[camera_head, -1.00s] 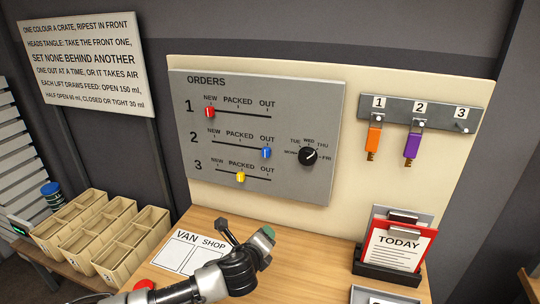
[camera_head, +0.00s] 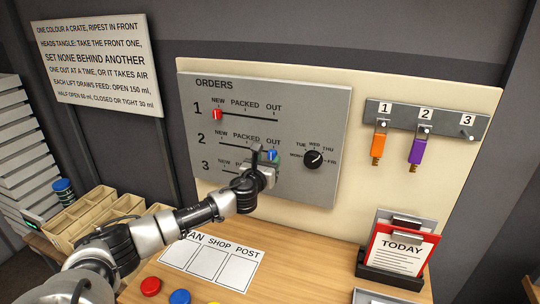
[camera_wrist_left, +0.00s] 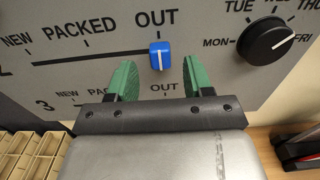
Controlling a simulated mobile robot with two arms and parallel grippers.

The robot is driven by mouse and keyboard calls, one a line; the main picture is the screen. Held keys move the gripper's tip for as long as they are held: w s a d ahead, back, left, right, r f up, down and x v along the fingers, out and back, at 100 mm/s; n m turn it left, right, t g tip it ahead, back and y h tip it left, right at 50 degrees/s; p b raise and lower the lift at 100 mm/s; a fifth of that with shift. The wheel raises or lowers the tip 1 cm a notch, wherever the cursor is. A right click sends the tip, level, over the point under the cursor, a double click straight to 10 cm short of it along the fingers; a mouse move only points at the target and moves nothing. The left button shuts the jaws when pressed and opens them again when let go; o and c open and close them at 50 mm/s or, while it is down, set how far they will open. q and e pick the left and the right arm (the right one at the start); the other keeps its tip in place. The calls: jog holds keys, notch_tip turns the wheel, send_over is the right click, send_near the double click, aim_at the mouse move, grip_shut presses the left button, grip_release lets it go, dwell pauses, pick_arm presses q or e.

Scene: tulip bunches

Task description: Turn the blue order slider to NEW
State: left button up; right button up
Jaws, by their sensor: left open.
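The grey ORDERS board (camera_head: 300,110) has three slider rows marked NEW, PACKED and OUT. The blue slider (camera_head: 271,155) is on row 2 at OUT; it also shows in the left wrist view (camera_wrist_left: 160,54). My left gripper (camera_head: 263,157) is at the board by the blue slider. In the left wrist view its green fingertips (camera_wrist_left: 158,80) are open, one on each side of the slider, with gaps. The slider is not gripped. The red slider (camera_head: 217,114) is on row 1 at NEW. The yellow slider on row 3 is hidden behind my gripper. My right gripper is not in view.
A black day dial (camera_head: 313,159) is right of the blue slider. Orange (camera_head: 379,144) and purple (camera_head: 417,147) tags hang at the right. The TODAY clipboard (camera_head: 398,250), coloured buttons (camera_head: 180,297) and crates (camera_head: 75,220) stand below.

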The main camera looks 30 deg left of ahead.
aim_at(272, 155)
pick_arm(q)
jog(key=shift+x, duration=1.35)
grip_shut()
